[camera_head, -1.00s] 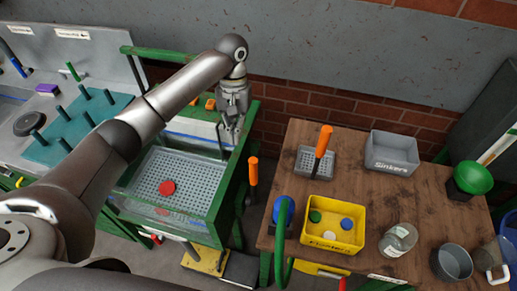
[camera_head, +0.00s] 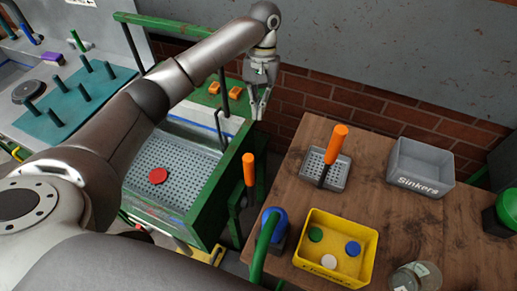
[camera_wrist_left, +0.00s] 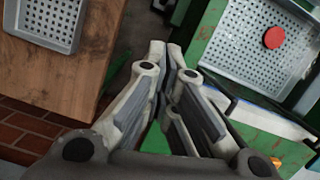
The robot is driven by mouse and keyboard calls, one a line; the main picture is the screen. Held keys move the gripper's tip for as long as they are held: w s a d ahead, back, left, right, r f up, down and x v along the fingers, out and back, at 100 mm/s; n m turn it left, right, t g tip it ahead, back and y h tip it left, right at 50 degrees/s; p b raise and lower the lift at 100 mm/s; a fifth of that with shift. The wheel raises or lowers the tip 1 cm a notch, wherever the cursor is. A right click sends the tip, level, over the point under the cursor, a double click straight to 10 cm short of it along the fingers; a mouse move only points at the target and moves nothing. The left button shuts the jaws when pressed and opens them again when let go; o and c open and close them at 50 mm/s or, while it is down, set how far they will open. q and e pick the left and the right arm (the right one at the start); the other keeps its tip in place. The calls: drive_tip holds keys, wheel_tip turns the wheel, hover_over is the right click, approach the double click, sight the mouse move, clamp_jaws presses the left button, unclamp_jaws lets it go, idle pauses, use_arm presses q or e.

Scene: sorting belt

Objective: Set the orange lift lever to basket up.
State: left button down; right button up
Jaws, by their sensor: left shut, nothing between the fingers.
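The orange lift lever (camera_head: 249,170) stands upright at the right side of the green-framed tank (camera_head: 214,214), its orange grip on top of a dark rod. A perforated basket (camera_head: 190,157) in the tank carries a red disc (camera_head: 158,176). My left gripper (camera_head: 259,114) is shut and empty, behind and above the lever, near the tank's back right corner, apart from the lever. In the left wrist view its fingertips (camera_wrist_left: 166,50) are close together, with the basket (camera_wrist_left: 248,38) at the upper right. The lever cannot be made out there. My right gripper is not in view.
A wooden table (camera_head: 285,225) stands right of the lever. It holds a grey perforated tray (camera_head: 341,175) with an orange-handled tool (camera_head: 335,142), a yellow bin (camera_head: 365,268) with discs, and a grey Sinkers bin (camera_head: 420,187).

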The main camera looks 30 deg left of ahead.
use_arm(q)
drive_tip(key=s+d+f+p, duration=0.1)
drive_tip(key=s+f+p, duration=0.3)
drive_tip(key=f, duration=0.5)
drive_tip(key=s, duration=0.2)
drive_tip(key=shift+s+d+f, duration=0.2)
drive_tip(key=shift+s, duration=0.2)
idle(0.3)
